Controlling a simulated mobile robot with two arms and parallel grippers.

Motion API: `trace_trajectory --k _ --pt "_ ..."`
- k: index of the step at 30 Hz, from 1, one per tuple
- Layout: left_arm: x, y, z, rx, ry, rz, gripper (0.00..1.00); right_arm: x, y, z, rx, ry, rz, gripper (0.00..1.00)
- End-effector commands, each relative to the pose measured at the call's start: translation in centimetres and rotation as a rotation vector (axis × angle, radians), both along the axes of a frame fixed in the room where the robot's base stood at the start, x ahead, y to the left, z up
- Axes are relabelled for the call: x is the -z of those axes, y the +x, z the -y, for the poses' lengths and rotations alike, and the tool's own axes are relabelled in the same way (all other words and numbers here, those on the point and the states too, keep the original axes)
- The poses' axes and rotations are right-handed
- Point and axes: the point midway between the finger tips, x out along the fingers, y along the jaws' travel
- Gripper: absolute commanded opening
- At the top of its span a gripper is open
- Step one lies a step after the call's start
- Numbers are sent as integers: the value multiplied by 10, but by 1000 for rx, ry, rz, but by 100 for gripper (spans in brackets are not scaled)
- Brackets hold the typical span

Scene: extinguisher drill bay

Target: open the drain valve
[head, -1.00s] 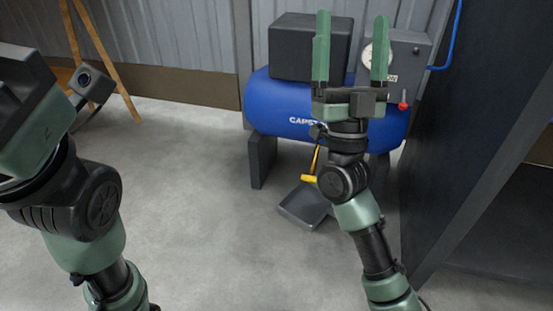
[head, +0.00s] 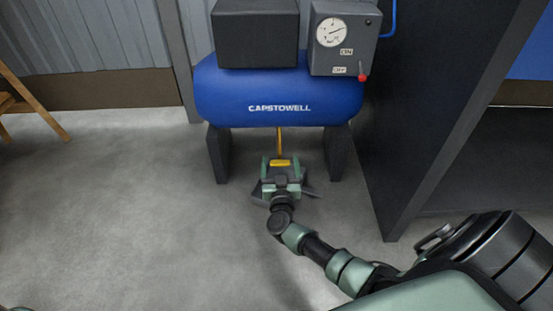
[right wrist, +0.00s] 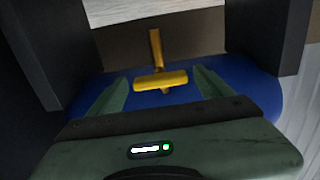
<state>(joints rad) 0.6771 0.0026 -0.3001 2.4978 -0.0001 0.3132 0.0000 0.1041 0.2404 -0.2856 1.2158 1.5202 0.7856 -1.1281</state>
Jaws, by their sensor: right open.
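The drain valve has a yellow T-shaped handle (head: 280,162) on a thin yellow stem, below the blue tank (head: 215,100) lettered CAPSTOWELL. My right gripper (head: 281,168) is open at the handle, low under the tank. In the right wrist view the handle's crossbar (right wrist: 175,79) lies between the tips of the open right gripper (right wrist: 160,82), with a gap showing on each side. The fingers are not closed on it. My left gripper is out of view.
A dark tray (head: 311,191) on the floor is partly hidden behind my right gripper. Black supports (head: 217,155) flank the space under the tank. A grey box with a gauge (head: 332,32) and red-tipped lever stands above. A dark panel (head: 415,130) rises at right. Floor at left is clear.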

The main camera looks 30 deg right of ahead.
Motion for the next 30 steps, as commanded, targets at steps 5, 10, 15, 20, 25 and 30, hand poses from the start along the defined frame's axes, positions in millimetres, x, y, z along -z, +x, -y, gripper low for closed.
trace_trajectory --k 5,10,15,20,25,30 --pt "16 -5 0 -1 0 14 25 3 22 13 0 -2 3 80" --pt "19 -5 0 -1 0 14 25 1 30 18 -1 -1 1 80" --pt "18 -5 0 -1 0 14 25 -1 30 18 -1 0 1 80" --pt "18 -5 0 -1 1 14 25 -1 30 18 -2 0 1 55" --pt "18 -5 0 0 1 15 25 -1 30 18 -1 0 1 18" --pt "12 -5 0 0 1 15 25 -3 30 17 -1 -9 -6 18"
